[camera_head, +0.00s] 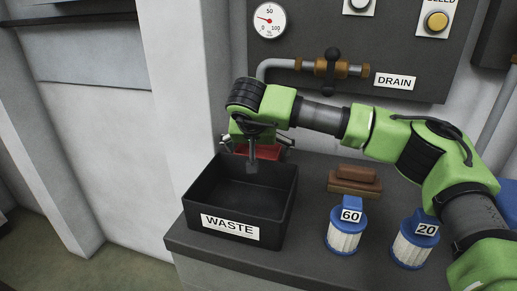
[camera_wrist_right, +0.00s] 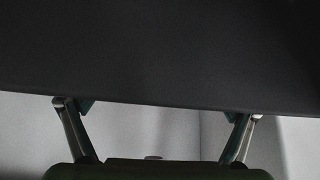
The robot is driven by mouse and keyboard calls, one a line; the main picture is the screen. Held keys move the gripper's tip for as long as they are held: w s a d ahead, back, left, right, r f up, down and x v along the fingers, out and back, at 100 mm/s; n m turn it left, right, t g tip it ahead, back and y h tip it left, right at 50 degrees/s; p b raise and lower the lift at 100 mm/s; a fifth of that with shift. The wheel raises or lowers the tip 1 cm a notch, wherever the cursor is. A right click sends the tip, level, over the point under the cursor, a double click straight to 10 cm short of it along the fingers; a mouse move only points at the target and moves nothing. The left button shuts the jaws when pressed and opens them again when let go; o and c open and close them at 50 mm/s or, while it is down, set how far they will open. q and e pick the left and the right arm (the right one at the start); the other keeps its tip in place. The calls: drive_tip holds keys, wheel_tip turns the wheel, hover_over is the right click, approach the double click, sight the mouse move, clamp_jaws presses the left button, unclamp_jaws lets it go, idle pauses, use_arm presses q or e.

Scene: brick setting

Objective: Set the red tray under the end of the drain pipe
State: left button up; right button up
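The red tray (camera_head: 265,152) shows only in part in the head view, behind the black waste bin and under my right gripper; the gripper and the bin hide most of it. The grey drain pipe (camera_head: 278,64) runs left from the brass valve and bends down; its end is hidden behind my right arm. My right gripper (camera_head: 256,143) is over the bin's far side, by the tray. In the right wrist view its two fingers (camera_wrist_right: 157,125) are wide apart with nothing between them. I cannot tell whether it touches the tray. My left gripper is not in view.
The black bin marked WASTE (camera_head: 279,218) stands at the counter's left end. Brown blocks (camera_head: 354,188), a filter marked 60 (camera_head: 344,240) and a filter marked 20 (camera_head: 413,248) stand to its right. A dark panel with a gauge (camera_head: 269,20) is behind.

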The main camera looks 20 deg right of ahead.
drive_tip(key=shift+r, duration=0.3)
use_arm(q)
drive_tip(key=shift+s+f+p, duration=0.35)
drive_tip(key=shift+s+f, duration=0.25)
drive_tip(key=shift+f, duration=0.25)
use_arm(e)
drive_tip(key=v, duration=1.1)
drive_tip(key=shift+s+r, duration=0.25)
drive_tip(key=shift+a, duration=0.15)
